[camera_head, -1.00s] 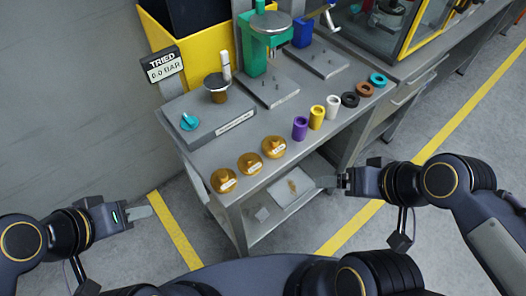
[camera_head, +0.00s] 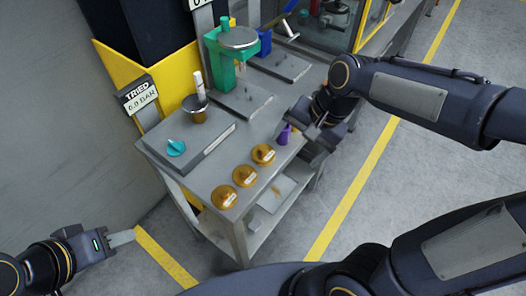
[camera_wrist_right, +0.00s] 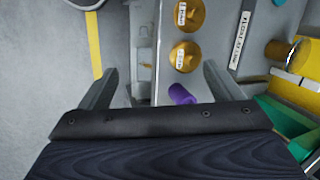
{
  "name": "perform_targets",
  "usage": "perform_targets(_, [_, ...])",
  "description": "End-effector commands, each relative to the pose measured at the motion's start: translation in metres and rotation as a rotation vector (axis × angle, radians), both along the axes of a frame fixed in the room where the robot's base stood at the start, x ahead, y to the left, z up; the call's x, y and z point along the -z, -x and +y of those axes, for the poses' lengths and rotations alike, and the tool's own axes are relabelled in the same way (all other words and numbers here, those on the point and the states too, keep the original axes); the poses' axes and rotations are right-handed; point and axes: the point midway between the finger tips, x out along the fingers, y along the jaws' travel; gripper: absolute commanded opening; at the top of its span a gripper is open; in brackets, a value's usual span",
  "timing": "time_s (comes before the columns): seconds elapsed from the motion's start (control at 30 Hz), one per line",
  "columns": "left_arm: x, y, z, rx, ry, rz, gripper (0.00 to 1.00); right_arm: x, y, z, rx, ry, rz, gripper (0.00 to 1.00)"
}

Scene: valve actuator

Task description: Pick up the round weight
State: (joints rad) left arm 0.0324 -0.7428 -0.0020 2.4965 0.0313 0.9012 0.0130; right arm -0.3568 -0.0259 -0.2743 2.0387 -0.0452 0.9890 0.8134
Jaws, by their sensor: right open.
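Three round brass weights with knobs and white labels stand in a row along the table's front-left edge in the head view: a near one (camera_head: 224,197), a middle one (camera_head: 244,175) and a far one (camera_head: 263,154). Two brass weights show in the right wrist view, an upper one (camera_wrist_right: 188,14) and a lower one (camera_wrist_right: 185,56). My right gripper (camera_head: 296,129) is open above the table's front edge, beyond the far weight. In the wrist view its fingers (camera_wrist_right: 162,78) are wide apart, with nothing gripped. My left gripper (camera_head: 122,238) is low at left, away from the table; its opening is unclear.
My right arm hides the other coloured rings. A grey box with a teal knob (camera_head: 176,148) and a green press (camera_head: 222,62) stand behind the weights.

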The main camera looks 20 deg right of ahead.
Motion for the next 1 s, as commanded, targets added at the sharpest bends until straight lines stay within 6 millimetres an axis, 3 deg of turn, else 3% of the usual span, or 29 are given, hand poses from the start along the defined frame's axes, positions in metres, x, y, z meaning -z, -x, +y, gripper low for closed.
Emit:
perform_targets(0.1, [-0.007, 0.0, 0.0, 0.0, 0.0, 0.0, 0.36, 0.012, -0.04, 0.022, 0.132, 0.082, 0.122, 0.86])
perform_targets(0.2, [-0.011, 0.0, 0.0, 0.0, 0.0, 0.0, 0.36, 0.024, -0.066, 0.038, 0.249, 0.161, 0.181, 0.86])
perform_targets(0.4, [-0.014, 0.0, 0.0, 0.0, 0.0, 0.0, 0.36, 0.04, -0.093, 0.061, 0.399, 0.273, 0.212, 0.86])
perform_targets(0.77, [-0.016, 0.0, 0.0, 0.0, 0.0, 0.0, 0.36, 0.072, -0.097, 0.062, 0.433, 0.295, 0.216, 0.86])
perform_targets(1.0, [-0.022, 0.0, 0.0, 0.0, 0.0, 0.0, 0.36, 0.106, -0.093, 0.053, 0.432, 0.294, 0.218, 0.86])
